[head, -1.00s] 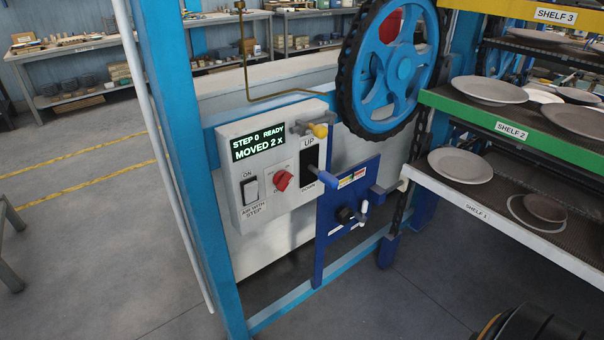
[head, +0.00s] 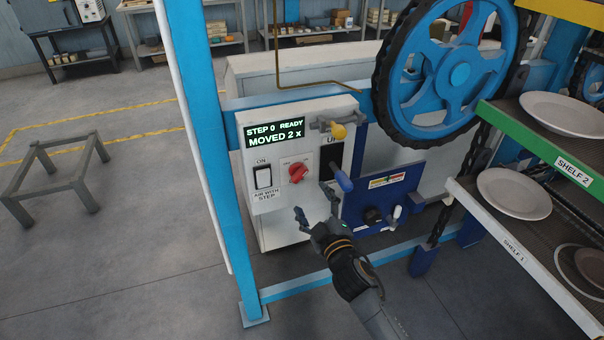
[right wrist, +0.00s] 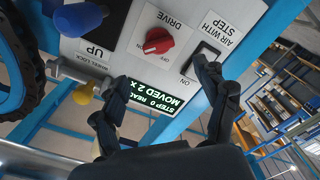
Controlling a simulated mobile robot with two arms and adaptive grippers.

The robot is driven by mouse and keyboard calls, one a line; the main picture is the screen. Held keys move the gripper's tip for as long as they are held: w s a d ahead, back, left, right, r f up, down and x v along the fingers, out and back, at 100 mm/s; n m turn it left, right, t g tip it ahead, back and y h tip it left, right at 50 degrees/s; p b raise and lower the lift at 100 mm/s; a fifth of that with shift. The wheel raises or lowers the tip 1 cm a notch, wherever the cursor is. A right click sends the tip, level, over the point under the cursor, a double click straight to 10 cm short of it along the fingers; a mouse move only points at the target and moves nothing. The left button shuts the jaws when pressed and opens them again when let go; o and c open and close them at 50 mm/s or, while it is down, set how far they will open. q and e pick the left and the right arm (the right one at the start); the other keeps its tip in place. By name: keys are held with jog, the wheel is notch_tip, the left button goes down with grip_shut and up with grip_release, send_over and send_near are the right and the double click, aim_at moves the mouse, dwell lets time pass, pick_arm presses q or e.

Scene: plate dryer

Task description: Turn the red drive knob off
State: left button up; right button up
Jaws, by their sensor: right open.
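The red drive knob (head: 298,172) sits on a small white plate on the grey control panel (head: 277,218). In the right wrist view the knob (right wrist: 158,41) appears upside down beside the word DRIVE, with its grip ridge slanted. My right gripper (head: 316,203) is open and empty, below and slightly right of the knob in the head view. In the right wrist view its two open fingers (right wrist: 163,75) point toward the panel, with the knob ahead between them, apart from both. My left gripper is not in view.
The black ON switch (head: 263,177) is left of the knob. A blue-tipped lever (head: 343,181) and a yellow knob (head: 338,131) stick out at right. The display (head: 275,133) reads STEP 0 READY, MOVED 2 X. A blue wheel (head: 459,75) and plate shelves (head: 520,226) stand further right.

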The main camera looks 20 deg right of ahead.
aim_at(301, 177)
jog(key=w, duration=1)
jog(key=shift+w, duration=0.2)
jog(key=shift+f, duration=0.1)
jog(key=c, duration=1.2)
